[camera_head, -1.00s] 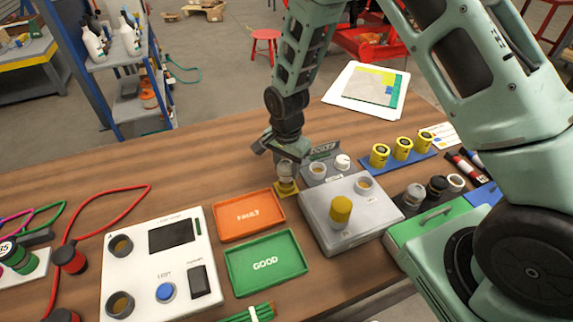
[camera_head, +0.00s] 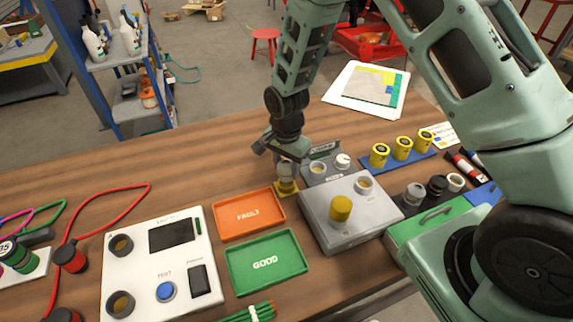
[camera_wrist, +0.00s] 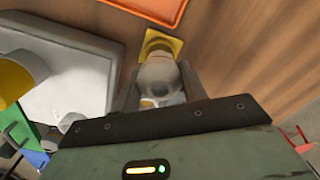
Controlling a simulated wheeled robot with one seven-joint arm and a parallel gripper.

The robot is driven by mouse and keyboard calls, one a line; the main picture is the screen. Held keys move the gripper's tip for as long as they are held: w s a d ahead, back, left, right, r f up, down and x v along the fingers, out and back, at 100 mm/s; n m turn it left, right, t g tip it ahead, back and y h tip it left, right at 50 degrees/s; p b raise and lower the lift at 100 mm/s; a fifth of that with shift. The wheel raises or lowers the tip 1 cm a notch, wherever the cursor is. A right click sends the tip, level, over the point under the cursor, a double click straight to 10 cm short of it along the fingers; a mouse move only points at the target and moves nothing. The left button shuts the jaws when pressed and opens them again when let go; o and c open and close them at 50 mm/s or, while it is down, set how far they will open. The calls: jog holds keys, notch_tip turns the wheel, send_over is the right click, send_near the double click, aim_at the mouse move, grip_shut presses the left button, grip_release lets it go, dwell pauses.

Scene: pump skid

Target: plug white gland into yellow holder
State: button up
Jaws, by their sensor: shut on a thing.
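My gripper (camera_head: 286,168) is shut on the white gland (camera_head: 287,171) and points down behind the orange tray. The gland also shows between the fingers in the wrist view (camera_wrist: 160,76). It is upright over the yellow holder (camera_head: 286,187), a small piece with a square base on the wooden table. In the wrist view the holder (camera_wrist: 161,43) shows just past the gland's end. The gland's lower end is at or in the holder; how deep it sits I cannot tell.
The grey box (camera_head: 345,222) with a yellow knob stands close to the right of the holder. The orange FAULT tray (camera_head: 222,233) and green GOOD tray (camera_head: 292,240) lie in front. A blue rack (camera_head: 412,158) with yellow parts is farther right.

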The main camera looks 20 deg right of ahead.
jog(key=shift+f+b, duration=1.1)
jog(key=shift+f, duration=0.6)
jog(key=o, duration=1.2)
notch_tip(320, 180, up, 17)
jog(key=shift+r+b, duration=0.2)
jog(key=shift+b, duration=0.75)
